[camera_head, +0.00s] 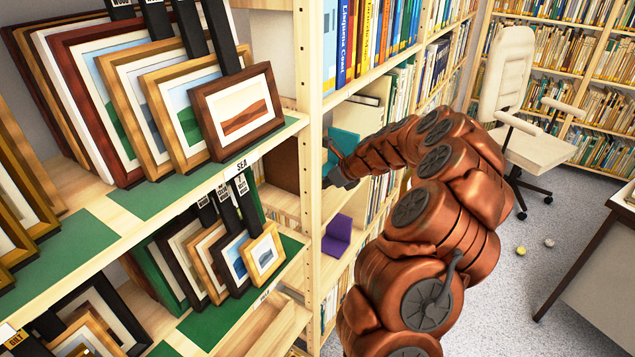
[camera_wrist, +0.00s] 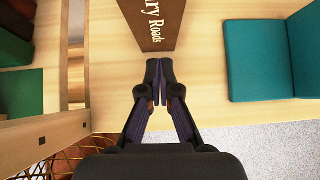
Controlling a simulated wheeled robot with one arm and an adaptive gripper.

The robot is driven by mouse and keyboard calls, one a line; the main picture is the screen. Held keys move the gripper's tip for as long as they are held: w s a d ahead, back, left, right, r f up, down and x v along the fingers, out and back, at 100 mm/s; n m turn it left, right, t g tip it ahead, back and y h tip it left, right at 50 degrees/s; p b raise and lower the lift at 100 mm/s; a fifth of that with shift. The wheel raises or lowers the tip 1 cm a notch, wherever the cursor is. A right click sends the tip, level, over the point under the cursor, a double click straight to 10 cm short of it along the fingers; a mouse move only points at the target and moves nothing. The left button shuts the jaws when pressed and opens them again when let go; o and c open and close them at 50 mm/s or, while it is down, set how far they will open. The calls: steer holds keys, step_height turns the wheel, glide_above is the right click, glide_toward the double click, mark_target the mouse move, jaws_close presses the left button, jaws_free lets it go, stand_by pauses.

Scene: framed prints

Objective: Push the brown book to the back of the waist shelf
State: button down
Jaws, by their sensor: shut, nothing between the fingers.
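The brown book (camera_wrist: 155,22) shows at the top of the wrist view, with white lettering ending in "ary Roads" on the side facing me. Its far part is cut off by the frame edge. It is on the pale wooden waist shelf (camera_wrist: 205,75). My gripper (camera_wrist: 152,80) is shut and empty, with its fingertips pointing at the book's near edge. I cannot tell whether they touch it. In the head view my gripper (camera_head: 340,178) reaches into the shelf bay just right of the wooden upright, and I cannot make out the book there for certain.
A teal bookend (camera_wrist: 262,55) stands to the right on the shelf; it also shows in the head view (camera_head: 343,142). The wooden upright (camera_head: 308,120) is close on the left. Framed prints (camera_head: 237,110) fill the left shelves. A purple bookend (camera_head: 337,235) is on the shelf below.

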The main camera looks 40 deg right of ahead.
steer(key=s, duration=0.1)
steer(key=s+d+r, duration=0.1)
steer(key=s, duration=0.1)
steer(key=shift+d, duration=0.2)
steer(key=v, duration=0.8)
steer(key=shift+r, duration=0.2)
steer(key=shift+s, duration=0.1)
